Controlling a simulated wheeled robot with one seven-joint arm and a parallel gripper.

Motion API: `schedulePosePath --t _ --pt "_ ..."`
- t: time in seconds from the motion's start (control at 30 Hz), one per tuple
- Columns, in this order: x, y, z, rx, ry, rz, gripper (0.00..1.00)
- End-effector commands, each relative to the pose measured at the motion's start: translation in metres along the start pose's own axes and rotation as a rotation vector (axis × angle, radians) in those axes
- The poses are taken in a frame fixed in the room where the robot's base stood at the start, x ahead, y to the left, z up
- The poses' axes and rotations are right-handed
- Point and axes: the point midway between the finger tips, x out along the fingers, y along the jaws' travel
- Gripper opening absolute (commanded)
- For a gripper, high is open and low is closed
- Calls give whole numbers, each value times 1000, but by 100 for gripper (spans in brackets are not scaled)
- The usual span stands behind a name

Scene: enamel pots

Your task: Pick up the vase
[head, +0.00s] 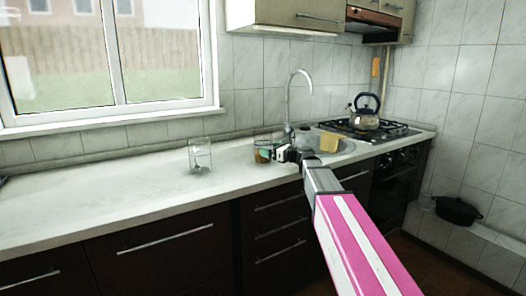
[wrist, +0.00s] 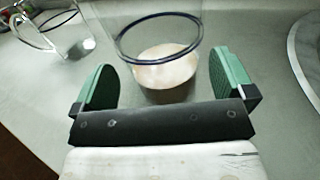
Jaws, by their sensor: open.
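A clear glass vessel (wrist: 160,40), likely the vase, has a dark blue ring and a pale pinkish bottom. In the wrist view it stands between the two green fingers of my gripper (wrist: 164,78), with a gap on each side. Its upper part is cut off by the frame. In the head view my gripper (head: 281,154) is at the counter beside a clear glass vessel (head: 263,148) with something brown showing in it. My gripper is open and does not hold the vessel.
Another clear glass (head: 200,156) stands on the counter (head: 120,185) to the left. A sink with a faucet (head: 289,95), a yellow cloth (head: 329,143) and a kettle (head: 366,112) on the stove lie to the right. The counter's left part is clear.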

Motion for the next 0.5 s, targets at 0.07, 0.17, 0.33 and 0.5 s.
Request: schedulePosePath --t 0.07,0.17,0.33,0.5 --pt "14 -2 -2 0 0 1 100" --pt "29 -2 -3 0 0 2 100" --pt "38 -2 -2 0 0 0 100" --pt "37 -1 -2 0 0 0 97"
